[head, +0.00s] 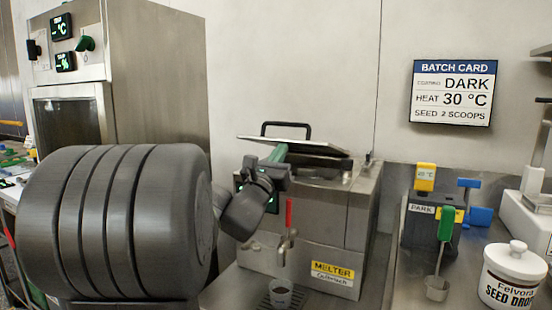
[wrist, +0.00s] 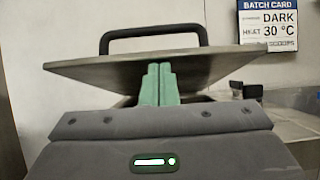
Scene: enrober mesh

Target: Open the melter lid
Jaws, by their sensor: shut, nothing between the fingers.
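The melter (head: 322,222) is a steel box with a yellow "MELTER" label and a red-handled tap on its front. Its flat lid (head: 305,146) has a black bar handle (head: 286,124) on top. The lid is tilted, with its near-left edge raised off the box and a dark gap under it. My gripper (head: 277,153) has its green fingers shut and empty, tips at the lid's raised edge. In the wrist view the fingers (wrist: 158,84) stand together below the lid (wrist: 90,72), seeming to reach its underside. Contact is hard to confirm.
To the right are a dark parking block (head: 418,232) with coloured handles, a hanging green-handled scoop (head: 445,225) and a white seed jar (head: 514,275). A steel cabinet (head: 160,75) stands at the left.

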